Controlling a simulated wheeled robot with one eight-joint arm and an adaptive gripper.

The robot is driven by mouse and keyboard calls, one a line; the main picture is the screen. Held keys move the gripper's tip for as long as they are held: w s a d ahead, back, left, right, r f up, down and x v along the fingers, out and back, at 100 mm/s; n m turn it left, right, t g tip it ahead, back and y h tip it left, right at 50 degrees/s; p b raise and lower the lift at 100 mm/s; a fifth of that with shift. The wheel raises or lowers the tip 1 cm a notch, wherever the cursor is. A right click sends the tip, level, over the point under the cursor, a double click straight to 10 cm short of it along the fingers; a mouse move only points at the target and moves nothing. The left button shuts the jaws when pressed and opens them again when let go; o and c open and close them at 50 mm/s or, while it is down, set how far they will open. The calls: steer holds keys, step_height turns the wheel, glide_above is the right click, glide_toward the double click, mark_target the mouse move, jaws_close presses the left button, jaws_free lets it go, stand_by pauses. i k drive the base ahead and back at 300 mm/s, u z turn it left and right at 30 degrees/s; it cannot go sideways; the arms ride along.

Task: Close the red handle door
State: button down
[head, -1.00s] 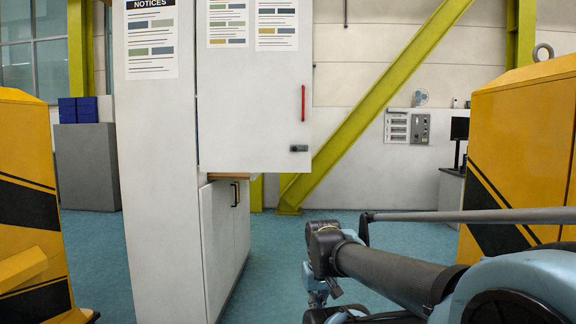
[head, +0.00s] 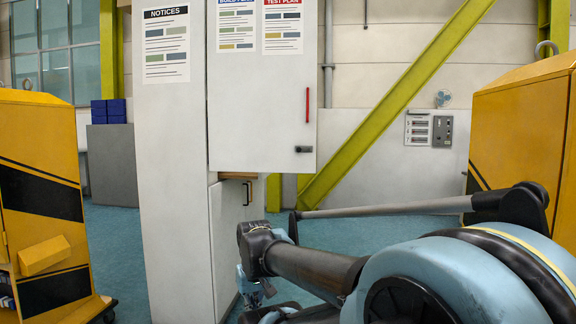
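The red handle (head: 308,105) is a vertical bar near the right edge of a white upper cabinet door (head: 262,120). The door stands swung out from the white cabinet (head: 175,190), its face towards me. A dark latch (head: 304,149) sits below the handle at the door's lower right. My gripper (head: 255,290) is low in the picture, below the door and in front of the lower cabinet, clear of the handle. It is small and partly hidden by my arm, so its fingers cannot be made out.
A lower cabinet door (head: 232,215) with a dark handle is under the upper one. Yellow machines stand at left (head: 40,200) and right (head: 520,130). A yellow-green diagonal beam (head: 400,100) is behind. Blue floor is free between the left machine and the cabinet.

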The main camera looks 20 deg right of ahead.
mark_target(262, 55)
steer(key=u, duration=0.05)
steer(key=i, duration=1)
steer(key=z, duration=0.05)
